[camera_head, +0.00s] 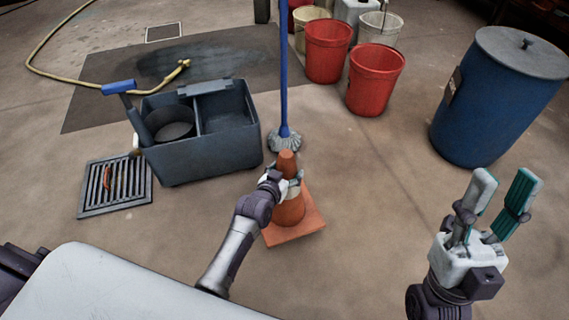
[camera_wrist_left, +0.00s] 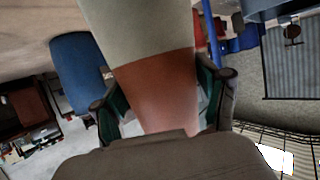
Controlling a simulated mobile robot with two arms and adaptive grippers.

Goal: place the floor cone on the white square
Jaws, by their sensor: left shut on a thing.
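The orange floor cone (camera_head: 290,212) with a pale band stands upright in the middle of the head view, its square base at or near the floor; I cannot tell if it touches. My left gripper (camera_head: 284,181) is shut on the cone's upper part. In the left wrist view the cone (camera_wrist_left: 155,90) fills the middle between the fingers (camera_wrist_left: 160,105). A small square with a white outline (camera_head: 163,32) lies on the floor at the back left, apart from the cone. My right gripper (camera_head: 506,196) is open and empty at the right.
A grey mop bucket (camera_head: 208,155) and a blue-handled mop (camera_head: 284,135) stand just behind the cone. A floor drain (camera_head: 115,200), dark mat (camera_head: 95,105) and yellow hose (camera_head: 50,75) lie left. Red buckets (camera_head: 374,85) and a blue barrel (camera_head: 490,110) stand right. The floor right of the cone is clear.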

